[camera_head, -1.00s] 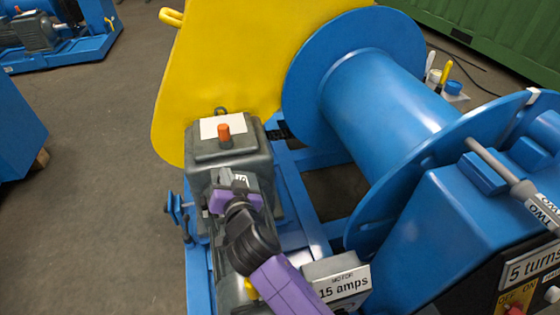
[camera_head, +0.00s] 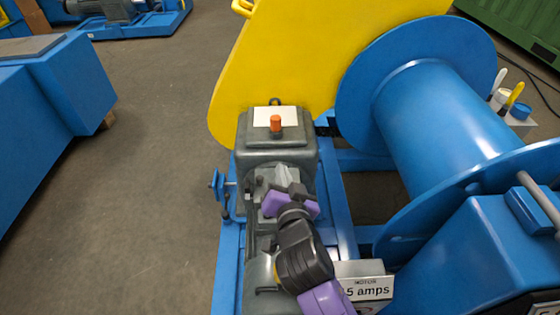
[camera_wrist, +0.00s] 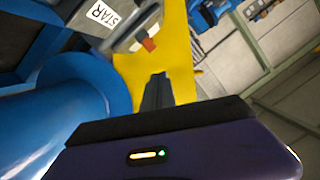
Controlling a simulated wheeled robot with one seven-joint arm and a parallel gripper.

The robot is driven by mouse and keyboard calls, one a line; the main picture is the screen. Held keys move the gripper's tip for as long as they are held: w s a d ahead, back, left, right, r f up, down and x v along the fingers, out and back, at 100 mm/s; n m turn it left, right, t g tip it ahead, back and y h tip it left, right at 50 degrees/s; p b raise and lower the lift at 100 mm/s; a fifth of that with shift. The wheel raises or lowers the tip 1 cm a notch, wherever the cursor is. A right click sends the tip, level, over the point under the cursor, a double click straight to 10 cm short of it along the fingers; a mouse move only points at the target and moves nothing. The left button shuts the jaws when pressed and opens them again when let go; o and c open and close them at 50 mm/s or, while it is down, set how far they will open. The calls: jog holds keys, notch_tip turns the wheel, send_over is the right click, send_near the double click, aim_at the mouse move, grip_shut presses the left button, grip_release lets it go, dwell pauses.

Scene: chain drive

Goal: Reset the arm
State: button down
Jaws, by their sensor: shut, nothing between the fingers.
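My arm, purple and black, rises from the bottom of the head view over the grey motor and gearbox. My gripper (camera_wrist: 157,82) shows as dark fingers together in the middle of the wrist view, shut and empty. In the head view my wrist hides part of the machine below it, and the fingertips are hard to make out. The grey gearbox (camera_head: 258,148) has an orange cap (camera_head: 276,123) on top, beside a white label. The orange cap also shows in the wrist view (camera_wrist: 149,44), beyond the fingers.
A large yellow guard (camera_head: 300,60) stands behind the gearbox. A blue drum (camera_head: 445,110) fills the right. Open floor (camera_head: 160,170) lies to the left, up to a blue block (camera_head: 50,100).

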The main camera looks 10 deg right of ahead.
jog(key=shift+v, duration=1.05)
jog(key=s+a+r+n+t+y, duration=0.2)
jog(key=s+r+n+y, duration=0.15)
jog(key=s+n, duration=0.25)
jog(key=s+d+f+g+h, duration=0.1)
jog(key=s+d, duration=0.3)
jog(key=s, duration=0.7)
jog(key=s+d+f+g, duration=0.1)
jog(key=s+d+f, duration=0.15)
jog(key=s, duration=0.95)
jog(key=s+d+g+h, duration=0.1)
jog(key=s+d, duration=0.4)
jog(key=s, duration=0.6)
notch_tip(320, 180, up, 14)
jog(key=p, duration=1.4)
jog(key=shift+w+a+n, duration=0.15)
jog(key=shift+w+n, duration=0.15)
